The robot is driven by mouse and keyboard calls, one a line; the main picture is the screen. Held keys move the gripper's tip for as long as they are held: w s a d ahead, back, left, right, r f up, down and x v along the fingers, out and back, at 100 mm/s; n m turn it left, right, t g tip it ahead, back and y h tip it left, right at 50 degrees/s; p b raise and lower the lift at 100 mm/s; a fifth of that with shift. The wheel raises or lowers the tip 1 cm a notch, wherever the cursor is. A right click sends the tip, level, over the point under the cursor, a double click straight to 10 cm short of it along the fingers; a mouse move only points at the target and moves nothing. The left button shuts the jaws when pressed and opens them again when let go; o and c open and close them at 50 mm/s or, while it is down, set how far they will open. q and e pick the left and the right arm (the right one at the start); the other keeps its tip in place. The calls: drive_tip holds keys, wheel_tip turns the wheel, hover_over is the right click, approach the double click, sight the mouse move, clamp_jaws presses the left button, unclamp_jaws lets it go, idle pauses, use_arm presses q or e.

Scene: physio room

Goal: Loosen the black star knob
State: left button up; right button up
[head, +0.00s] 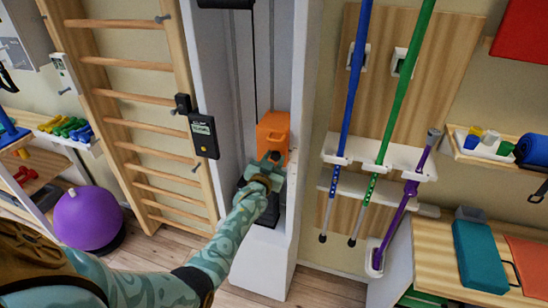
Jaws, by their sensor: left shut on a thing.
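My left gripper (268,166) reaches in from the lower left to the white pulley column (306,110). It is shut at the front of an orange carriage (272,132). The black star knob is mostly hidden by the gripper; only a small dark part shows between the fingers, and its shape cannot be made out. My right gripper is not in view.
Wooden wall bars (140,146) with a black display box (203,136) stand left of the column. A rack right of it holds a blue pole (351,90), a green pole (403,85) and a purple crutch (404,204). A purple ball (88,217) lies at left.

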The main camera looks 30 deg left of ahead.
use_arm(q)
drive_tip(key=n+p, duration=0.1)
drive_tip(key=n, duration=0.5)
drive_tip(key=shift+s+a+p, duration=0.1)
drive_tip(key=shift+a+p, duration=0.05)
drive_tip(key=shift+p, duration=0.15)
drive_tip(key=n, duration=0.4)
drive_tip(key=shift+f, duration=0.15)
drive_tip(key=n, duration=0.2)
drive_tip(key=shift+a+n, duration=0.1)
drive_tip(key=shift+n, duration=0.3)
drive_tip(key=n, duration=0.3)
drive_tip(key=shift+f+n, duration=0.2)
drive_tip(key=shift+n, duration=0.1)
drive_tip(key=n+b, duration=0.1)
drive_tip(key=n, duration=0.1)
drive_tip(key=shift+n, duration=0.4)
drive_tip(key=n+b, duration=0.1)
drive_tip(key=n, duration=0.4)
drive_tip(key=shift+f, duration=0.15)
drive_tip(key=shift+n+b, duration=0.35)
drive_tip(key=shift+n, duration=0.55)
